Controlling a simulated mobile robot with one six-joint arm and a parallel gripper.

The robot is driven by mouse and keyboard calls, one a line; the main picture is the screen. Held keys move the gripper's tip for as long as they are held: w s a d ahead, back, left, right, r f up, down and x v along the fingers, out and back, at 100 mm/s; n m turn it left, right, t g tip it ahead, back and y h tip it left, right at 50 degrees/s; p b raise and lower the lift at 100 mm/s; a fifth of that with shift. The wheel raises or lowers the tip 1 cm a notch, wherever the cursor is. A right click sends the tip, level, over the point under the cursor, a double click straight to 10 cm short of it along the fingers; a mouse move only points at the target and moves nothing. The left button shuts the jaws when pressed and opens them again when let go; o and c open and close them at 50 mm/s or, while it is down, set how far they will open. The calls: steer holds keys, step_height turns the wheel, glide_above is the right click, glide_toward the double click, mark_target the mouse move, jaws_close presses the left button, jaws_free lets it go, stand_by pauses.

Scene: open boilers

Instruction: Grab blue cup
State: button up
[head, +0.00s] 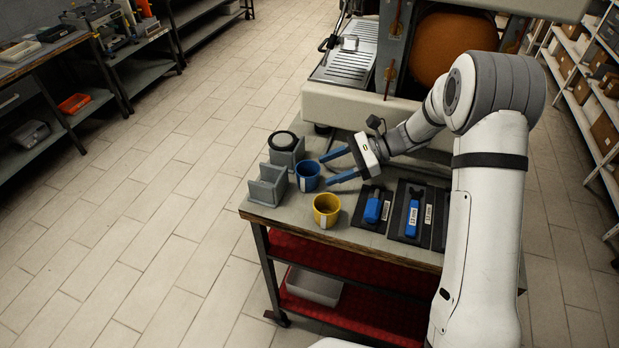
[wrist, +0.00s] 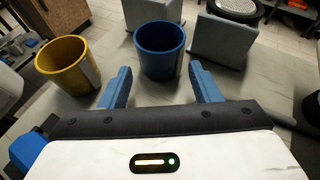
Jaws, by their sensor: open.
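The blue cup (head: 307,176) stands upright on the grey tabletop, near its left end in the head view. In the wrist view the blue cup (wrist: 160,50) is straight ahead, just beyond the fingertips. My gripper (head: 338,166) is open, with its two blue fingers pointing left at the cup. In the wrist view my gripper (wrist: 156,82) shows its fingers apart with nothing held between them. The cup looks to be at the mouth of the gap; I cannot tell whether a finger touches it.
A yellow cup (head: 326,210) stands close in front of the blue cup. Grey holders (head: 268,186) stand left of and behind it, one with a round black-rimmed item (head: 283,141). Black trays with blue tools (head: 373,208) lie to the right. A large machine (head: 345,105) stands behind.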

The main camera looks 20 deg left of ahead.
mark_target(298, 181)
steer(key=p+x, duration=0.2)
steer(key=x, duration=0.5)
steer(key=shift+a, duration=0.3)
steer(key=c, duration=0.6)
